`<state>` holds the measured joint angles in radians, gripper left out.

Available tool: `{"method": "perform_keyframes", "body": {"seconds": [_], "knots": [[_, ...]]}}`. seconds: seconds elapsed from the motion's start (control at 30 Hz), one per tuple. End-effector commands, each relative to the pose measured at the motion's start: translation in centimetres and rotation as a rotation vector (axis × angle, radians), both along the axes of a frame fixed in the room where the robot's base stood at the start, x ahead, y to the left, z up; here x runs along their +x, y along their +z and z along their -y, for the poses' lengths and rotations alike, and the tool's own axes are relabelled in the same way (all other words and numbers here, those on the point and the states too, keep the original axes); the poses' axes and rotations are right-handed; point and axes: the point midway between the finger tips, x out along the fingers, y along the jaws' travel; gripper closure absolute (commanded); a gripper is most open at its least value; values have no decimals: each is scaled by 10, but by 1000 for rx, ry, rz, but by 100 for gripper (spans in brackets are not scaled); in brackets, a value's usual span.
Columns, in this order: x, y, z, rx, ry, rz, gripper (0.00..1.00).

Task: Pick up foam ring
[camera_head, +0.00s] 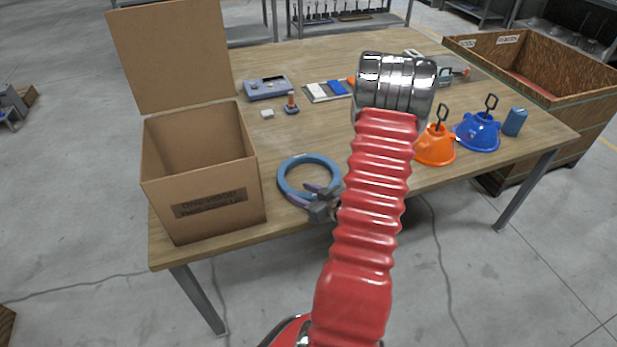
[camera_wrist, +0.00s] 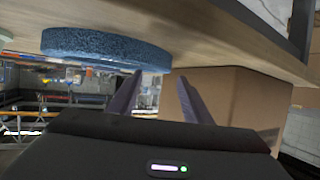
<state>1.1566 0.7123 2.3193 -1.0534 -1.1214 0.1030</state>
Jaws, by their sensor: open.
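The foam ring (camera_head: 284,172) is blue and lies flat on the wooden table near its front edge, right of the cardboard box. In the wrist view the ring (camera_wrist: 100,46) shows edge-on against the tabletop, and the picture is upside down. My gripper (camera_head: 300,192) is open at the ring's front side, partly covering it in the head view. In the wrist view my gripper (camera_wrist: 158,84) has two dark fingers apart with nothing between them. One fingertip overlaps the ring's end; I cannot tell whether it touches.
An open cardboard box (camera_head: 205,212) stands left of the ring. An orange hood (camera_head: 434,150) and a blue hood (camera_head: 478,134) stand to the right, with a blue can (camera_head: 515,122). A small cone (camera_head: 291,105) and a grey-blue device (camera_head: 268,88) lie behind. A wooden crate (camera_head: 580,105) stands far right.

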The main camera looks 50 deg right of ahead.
Motion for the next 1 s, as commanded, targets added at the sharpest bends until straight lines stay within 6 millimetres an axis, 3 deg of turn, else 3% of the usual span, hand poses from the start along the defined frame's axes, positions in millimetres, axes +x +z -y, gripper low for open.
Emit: {"method": "perform_keyframes", "body": {"seconds": [0.2, 0.63, 1.0], "knots": [[20, -8, 2, 1, 2, 0, 55], [26, -10, 1, 0, 3, 0, 55], [66, -26, 3, 0, 4, 0, 55]]}}
